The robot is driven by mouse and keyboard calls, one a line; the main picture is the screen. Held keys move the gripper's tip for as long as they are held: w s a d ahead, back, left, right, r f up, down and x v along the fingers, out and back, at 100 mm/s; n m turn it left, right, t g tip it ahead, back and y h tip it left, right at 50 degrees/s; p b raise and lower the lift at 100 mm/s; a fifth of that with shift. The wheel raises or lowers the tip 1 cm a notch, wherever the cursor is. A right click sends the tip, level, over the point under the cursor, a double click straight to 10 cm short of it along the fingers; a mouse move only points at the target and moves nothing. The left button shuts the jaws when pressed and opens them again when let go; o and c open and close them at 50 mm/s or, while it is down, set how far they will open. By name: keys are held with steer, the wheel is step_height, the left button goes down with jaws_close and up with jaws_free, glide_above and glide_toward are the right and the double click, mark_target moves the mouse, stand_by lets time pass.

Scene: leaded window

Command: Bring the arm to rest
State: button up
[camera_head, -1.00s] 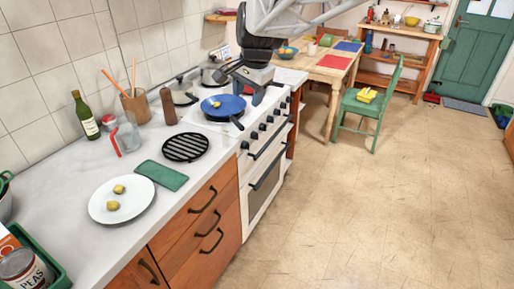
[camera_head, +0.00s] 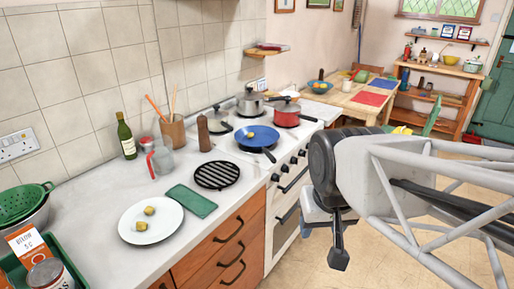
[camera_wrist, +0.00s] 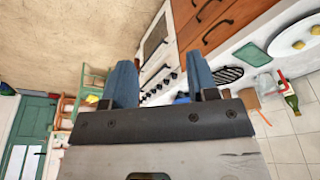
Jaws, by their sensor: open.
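My gripper (camera_head: 338,246) hangs in the air in front of the stove, to the right of the counter, holding nothing. In the wrist view my gripper (camera_wrist: 162,85) shows two blue fingers set well apart with nothing between them. My arm's pale lattice link runs off to the right in the head view. A white plate (camera_head: 165,231) with two yellow pieces (camera_head: 142,226) sits on the counter.
A red pot (camera_head: 286,117) and grey saucepans stand on the stove. A black trivet (camera_head: 216,175), green cloth (camera_head: 192,201), bottle (camera_head: 126,137) and pepper mill (camera_head: 203,134) are on the counter. A wooden table (camera_head: 346,97) stands behind. The floor around my gripper is clear.

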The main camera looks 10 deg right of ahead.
steer(key=shift+s+f+n, duration=0.2)
steer(key=shift+s+f, duration=0.05)
steer(key=shift+s, duration=0.25)
steer(key=shift+s+f+n, duration=0.2)
steer(key=shift+s+f, duration=0.05)
steer(key=shift+s, duration=0.2)
